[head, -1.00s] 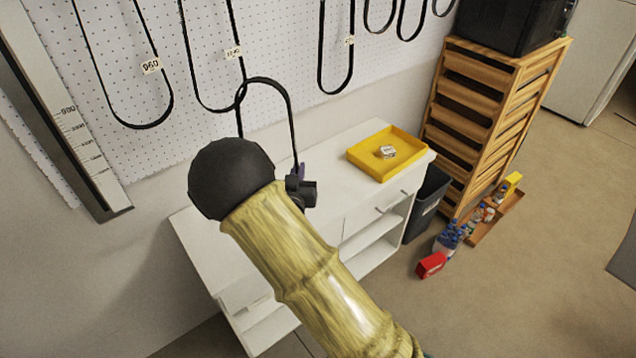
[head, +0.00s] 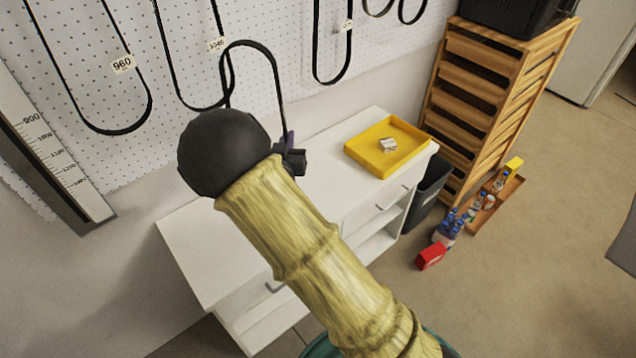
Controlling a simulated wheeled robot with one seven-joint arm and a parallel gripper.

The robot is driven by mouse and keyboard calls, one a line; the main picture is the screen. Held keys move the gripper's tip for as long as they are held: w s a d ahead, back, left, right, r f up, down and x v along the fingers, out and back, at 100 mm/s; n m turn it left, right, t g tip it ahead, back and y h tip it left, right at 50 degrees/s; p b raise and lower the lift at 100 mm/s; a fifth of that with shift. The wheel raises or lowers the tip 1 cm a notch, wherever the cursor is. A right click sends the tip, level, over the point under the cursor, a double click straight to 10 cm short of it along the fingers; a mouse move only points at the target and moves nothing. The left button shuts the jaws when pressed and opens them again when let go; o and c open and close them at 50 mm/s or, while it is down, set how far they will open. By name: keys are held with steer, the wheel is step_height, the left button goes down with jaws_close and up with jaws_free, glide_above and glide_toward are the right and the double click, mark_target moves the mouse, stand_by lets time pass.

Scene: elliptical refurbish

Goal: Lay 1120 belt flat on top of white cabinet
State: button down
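A black belt loop (head: 250,43) arches up from my gripper (head: 290,157), in front of the pegboard and above the white cabinet (head: 195,245). No number shows on this loop, and its lower left part is hidden behind my arm's black round joint. My gripper appears shut on the belt; its fingertips are small and partly hidden by my arm. The cabinet's white top is bare apart from a yellow tray (head: 417,155) at its right end. My arm covers the middle of the cabinet.
Several other belts hang on the pegboard (head: 185,130), one labelled 960 (head: 122,64). A measuring scale (head: 50,150) is at the left. A dark bin (head: 428,190) and a wooden slatted rack (head: 475,95) stand right of the cabinet. Bottles (head: 447,228) and a red box (head: 431,256) are on the floor.

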steer(key=shift+s+a, duration=0.15)
steer(key=shift+s, duration=0.15)
steer(key=shift+w+f+p, duration=0.2)
steer(key=shift+f+p, duration=0.75)
steer(key=shift+f, duration=1.9)
step_height(320, 180, down, 4)
steer(key=shift+f+p, duration=0.1)
steer(key=shift+p, duration=0.6)
steer(key=shift+f, duration=0.1)
